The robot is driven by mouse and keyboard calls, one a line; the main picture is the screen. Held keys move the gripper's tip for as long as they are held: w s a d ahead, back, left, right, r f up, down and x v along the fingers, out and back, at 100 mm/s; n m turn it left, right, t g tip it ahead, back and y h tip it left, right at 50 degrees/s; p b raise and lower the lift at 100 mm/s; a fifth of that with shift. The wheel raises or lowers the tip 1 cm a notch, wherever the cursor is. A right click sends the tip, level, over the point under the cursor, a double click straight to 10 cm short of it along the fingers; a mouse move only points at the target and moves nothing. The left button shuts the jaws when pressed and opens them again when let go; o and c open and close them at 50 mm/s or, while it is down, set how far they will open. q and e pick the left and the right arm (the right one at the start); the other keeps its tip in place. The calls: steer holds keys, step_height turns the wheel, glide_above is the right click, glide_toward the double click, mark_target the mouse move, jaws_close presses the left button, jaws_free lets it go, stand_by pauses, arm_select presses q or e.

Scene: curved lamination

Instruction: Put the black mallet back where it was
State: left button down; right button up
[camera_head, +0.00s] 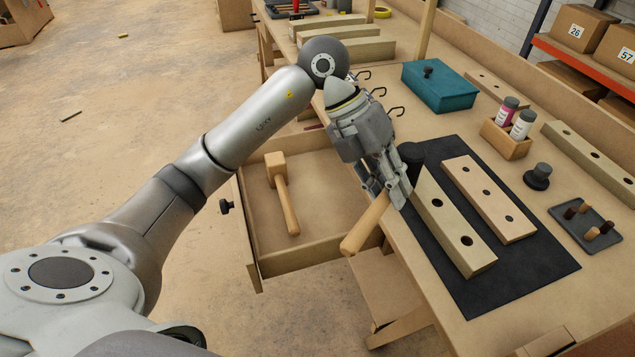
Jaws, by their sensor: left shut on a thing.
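My left gripper (390,188) is shut on the wooden handle of the black mallet (364,226). The mallet's dark head shows just behind the fingers, over the edge of the black mat (505,285). The handle points down and left, past the bench's front edge and near the drawer's right side. The open drawer (333,222) holds a wooden mallet (284,195) on its left part. The rest of the drawer floor that shows is bare. My right gripper is not in view.
Two pale wood strips with holes, a near one (450,225) and a far one (490,198), lie on the mat. A teal box (440,88), a wooden bottle holder (506,138), a black knob-like piece (538,176) and a dark tray (588,228) stand on the bench. Black hooks (378,92) are near my wrist.

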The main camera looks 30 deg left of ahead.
arm_select(q)
steer(key=w+a+f+n+t+y+b, duration=0.2)
steer(key=a+f+n+t+y+b, duration=0.3)
steer(key=a+n, duration=0.55)
steer(key=w+a+f, duration=0.3)
steer(key=w+a+f+h, duration=0.1)
steer(key=w+a+f, duration=0.1)
steer(key=w+f, duration=0.1)
steer(key=w+a+f+h+b, duration=0.1)
steer(key=w+a+f, duration=0.2)
steer(key=w, duration=0.1)
steer(key=shift+w+a+f+t, duration=0.2)
steer(key=shift+a+t, duration=0.1)
steer(key=shift+t, duration=0.1)
steer(key=shift+w+a+f, duration=0.1)
steer(key=f, duration=0.2)
steer(key=f+b, duration=0.1)
steer(key=shift+w+a+f, duration=0.15)
steer(key=shift+w+a, duration=0.05)
steer(key=shift+w, duration=0.05)
steer(key=shift+f, duration=0.3)
steer(key=c, duration=1.3)
jaws_free()
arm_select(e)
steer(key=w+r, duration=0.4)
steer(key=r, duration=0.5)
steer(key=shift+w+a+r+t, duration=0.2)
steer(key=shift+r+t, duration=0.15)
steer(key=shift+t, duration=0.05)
